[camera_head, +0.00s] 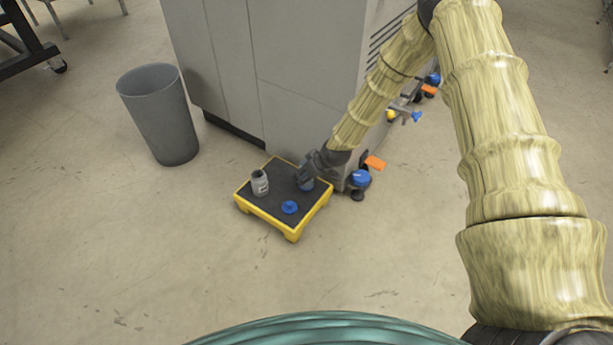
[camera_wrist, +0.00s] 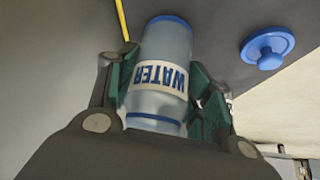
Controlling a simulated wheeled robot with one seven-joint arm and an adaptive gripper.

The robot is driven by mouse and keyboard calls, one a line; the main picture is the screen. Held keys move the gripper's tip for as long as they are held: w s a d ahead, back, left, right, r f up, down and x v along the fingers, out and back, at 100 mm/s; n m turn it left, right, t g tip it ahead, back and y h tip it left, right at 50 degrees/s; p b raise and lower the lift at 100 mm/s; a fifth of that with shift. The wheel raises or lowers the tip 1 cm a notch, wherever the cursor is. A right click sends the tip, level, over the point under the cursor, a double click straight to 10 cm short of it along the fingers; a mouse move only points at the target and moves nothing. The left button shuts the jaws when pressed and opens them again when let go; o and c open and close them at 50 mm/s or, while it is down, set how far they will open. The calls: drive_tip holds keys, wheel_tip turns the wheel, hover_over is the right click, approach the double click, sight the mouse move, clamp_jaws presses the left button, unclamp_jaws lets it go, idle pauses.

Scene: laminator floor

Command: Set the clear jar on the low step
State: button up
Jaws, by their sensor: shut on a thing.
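The low step (camera_head: 262,212) has a yellow frame and a dark top, and stands on the floor in front of the grey cabinet. My gripper (camera_head: 306,180) is at the right back part of the step. It is shut on the clear jar (camera_head: 306,186), which is mostly hidden by the fingers in the head view. In the wrist view the clear jar (camera_wrist: 165,58) is bluish, with blue bands and a "WATER" label, between the fingers of my gripper (camera_wrist: 163,95). I cannot tell whether its base touches the step.
A grey jar (camera_head: 260,184) with a pale label stands on the step's left part. The cabinet (camera_head: 300,90) rises close behind; a blue knob (camera_head: 360,178) is right of the step. A grey bin (camera_head: 160,115) stands left.

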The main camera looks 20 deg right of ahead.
idle(0.3)
drive_tip(key=o, duration=1.1)
drive_tip(key=shift+o, duration=0.2)
drive_tip(key=shift+d+r, duration=0.1)
drive_tip(key=shift+r, duration=0.25)
drive_tip(key=p+v, duration=0.7)
drive_tip(key=v, duration=0.5)
drive_tip(key=s+a+f+m+g, duration=0.15)
drive_tip(key=s+f, duration=0.35)
drive_tip(key=s, duration=0.5)
drive_tip(key=s+a+f+m+g, duration=0.1)
drive_tip(key=s+a+f, duration=0.3)
drive_tip(key=s, duration=0.6)
drive_tip(key=s+d+f+m+g+h, duration=0.2)
drive_tip(key=s+m+g+h, duration=0.1)
drive_tip(key=s, duration=1.9)
drive_tip(key=shift+s, duration=0.35)
